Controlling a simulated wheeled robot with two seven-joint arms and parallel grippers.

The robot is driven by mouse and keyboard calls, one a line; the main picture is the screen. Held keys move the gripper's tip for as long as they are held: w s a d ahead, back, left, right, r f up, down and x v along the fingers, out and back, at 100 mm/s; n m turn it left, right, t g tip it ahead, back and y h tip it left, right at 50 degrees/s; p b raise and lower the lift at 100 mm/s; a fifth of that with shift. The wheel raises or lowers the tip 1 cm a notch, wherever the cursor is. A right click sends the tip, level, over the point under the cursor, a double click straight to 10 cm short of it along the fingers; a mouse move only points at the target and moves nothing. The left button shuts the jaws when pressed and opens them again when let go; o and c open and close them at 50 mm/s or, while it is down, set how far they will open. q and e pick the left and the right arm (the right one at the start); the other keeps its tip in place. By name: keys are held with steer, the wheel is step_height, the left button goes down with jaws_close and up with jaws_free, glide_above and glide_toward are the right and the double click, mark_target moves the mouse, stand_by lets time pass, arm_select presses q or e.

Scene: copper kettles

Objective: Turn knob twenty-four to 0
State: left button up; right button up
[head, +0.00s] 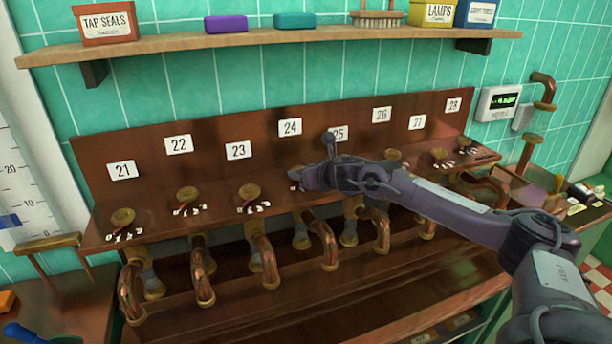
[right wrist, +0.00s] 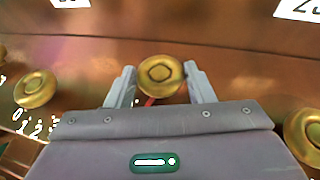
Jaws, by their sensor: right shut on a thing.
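Knob twenty-four is a round brass knob below the white 24 label (head: 290,127) on the copper panel. In the head view my right gripper (head: 304,177) reaches it from the right and covers most of it. In the right wrist view the knob (right wrist: 160,75) sits between the two fingers of my right gripper (right wrist: 161,85), which is shut on it. A red mark shows just below the knob there. Its printed numbers are mostly hidden, so I cannot read its setting. My left gripper is not in view.
Brass knob twenty-three (head: 249,192) stands to the left, with further knobs along the sloping panel. Copper pipes (head: 268,262) curve below the panel. A wooden shelf (head: 250,40) with boxes runs above it. A small green display (head: 503,101) hangs on the right wall.

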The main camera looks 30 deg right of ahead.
steer(key=m+h+b, duration=0.1)
steer(key=m+h, duration=0.2)
steer(key=h, duration=0.1)
steer(key=shift+a+m+g+b, duration=0.3)
steer(key=shift+a+m+b, duration=0.1)
steer(key=shift+m+g+h, duration=0.3)
steer(key=shift+m+h, duration=0.3)
steer(key=shift+h, duration=0.3)
steer(key=shift+w+b, duration=0.1)
steer(key=shift+b, duration=0.25)
steer(key=o, duration=1)
